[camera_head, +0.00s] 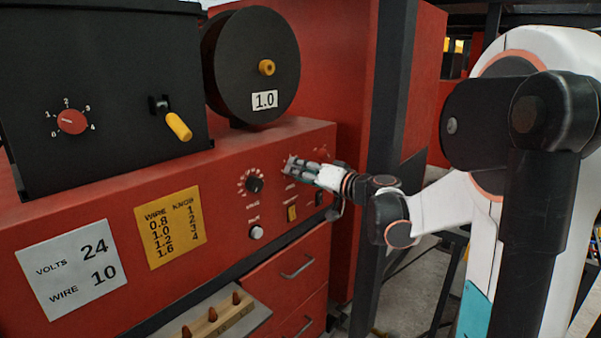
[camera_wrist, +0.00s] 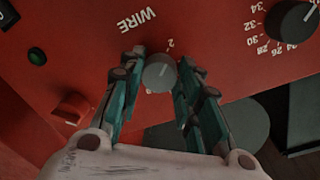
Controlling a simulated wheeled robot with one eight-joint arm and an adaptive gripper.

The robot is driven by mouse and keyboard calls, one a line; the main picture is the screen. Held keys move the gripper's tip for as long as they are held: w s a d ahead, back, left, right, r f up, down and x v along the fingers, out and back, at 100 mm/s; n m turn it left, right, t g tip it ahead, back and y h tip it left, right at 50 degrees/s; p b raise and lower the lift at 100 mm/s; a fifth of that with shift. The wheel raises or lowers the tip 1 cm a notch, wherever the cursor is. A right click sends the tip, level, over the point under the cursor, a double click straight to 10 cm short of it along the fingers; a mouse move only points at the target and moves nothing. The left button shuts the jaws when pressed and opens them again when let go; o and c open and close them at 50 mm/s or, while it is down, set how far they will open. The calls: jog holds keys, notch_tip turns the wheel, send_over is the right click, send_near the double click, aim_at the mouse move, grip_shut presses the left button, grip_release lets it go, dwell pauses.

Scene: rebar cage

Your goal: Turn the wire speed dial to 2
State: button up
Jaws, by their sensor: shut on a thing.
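The wire speed dial (camera_wrist: 159,73) is a small grey round knob on the red panel, in the wrist view, beside the upside-down word WIRE. A figure 2 shows just beyond its rim, and a pale line on its face points roughly that way. My gripper (camera_wrist: 160,76) has one teal-and-dark finger on each side of the knob and is shut on it. Most of the dial's scale is hidden by the fingers.
A white card (camera_head: 72,268) reads VOLTS 24, WIRE 10. A yellow card (camera_head: 170,226) pairs wire with knob. A red 0–4 knob (camera_head: 72,121) is far left.

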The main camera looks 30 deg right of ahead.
jog(key=shift+f+n, duration=0.1)
jog(key=shift+n, duration=0.4)
jog(key=o, duration=1)
jog(key=shift+o, duration=0.2)
jog(key=v, duration=1.2)
